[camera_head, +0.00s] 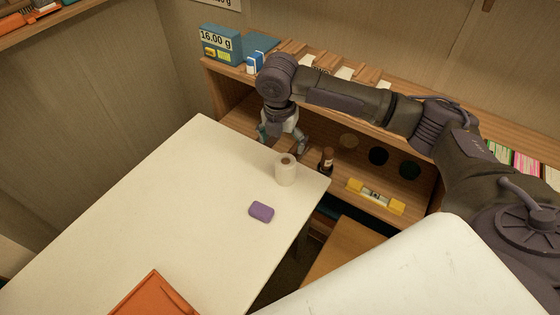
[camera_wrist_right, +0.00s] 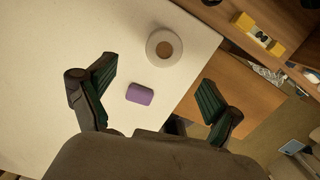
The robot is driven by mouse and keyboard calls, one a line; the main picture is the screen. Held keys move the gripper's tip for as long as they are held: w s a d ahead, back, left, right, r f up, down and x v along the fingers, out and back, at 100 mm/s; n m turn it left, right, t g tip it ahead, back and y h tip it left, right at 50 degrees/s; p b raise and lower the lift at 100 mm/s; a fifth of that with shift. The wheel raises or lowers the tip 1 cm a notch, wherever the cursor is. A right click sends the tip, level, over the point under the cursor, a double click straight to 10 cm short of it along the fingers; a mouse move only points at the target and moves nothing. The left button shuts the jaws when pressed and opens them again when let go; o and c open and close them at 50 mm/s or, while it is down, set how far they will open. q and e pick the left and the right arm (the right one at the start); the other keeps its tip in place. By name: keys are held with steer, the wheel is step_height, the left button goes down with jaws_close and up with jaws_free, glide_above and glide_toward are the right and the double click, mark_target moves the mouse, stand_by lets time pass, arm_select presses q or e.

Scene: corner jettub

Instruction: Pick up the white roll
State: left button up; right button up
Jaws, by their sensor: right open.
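The white roll (camera_head: 286,171) stands upright on the white table near its far right corner in the head view. In the right wrist view the roll (camera_wrist_right: 164,48) shows from above, with its brown core, beyond and between the open fingertips. My right gripper (camera_head: 283,143) is open and empty, behind and above the roll in the head view. Its two green-padded fingers also show in the right wrist view (camera_wrist_right: 158,80), spread wide and not touching the roll. My left gripper is not in view.
A purple block (camera_head: 261,212) lies on the white table (camera_head: 150,205) close to the roll. A brown bottle (camera_head: 326,161) and a yellow level (camera_head: 375,197) are on the shelf unit behind. An orange object (camera_head: 153,296) lies at the front. The table's left part is clear.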

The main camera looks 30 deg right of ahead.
mark_target(286, 162)
steer(key=f, duration=0.6)
steer(key=shift+s+d, duration=0.2)
steer(key=shift+d, duration=0.1)
steer(key=f, duration=0.3)
steer(key=shift+w+d, duration=0.3)
steer(key=shift+d, duration=0.05)
steer(key=shift+w+d+f+p, duration=0.1)
steer(key=shift+f+p, duration=0.05)
steer(key=shift+f, duration=0.45)
steer(key=shift+w+d+f+p, duration=0.1)
steer(key=shift+f+p, duration=0.05)
steer(key=shift+f, duration=0.75)
steer(key=c, duration=1.2)
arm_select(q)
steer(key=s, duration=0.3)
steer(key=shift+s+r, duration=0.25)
arm_select(e)
steer(key=shift+c, duration=0.2)
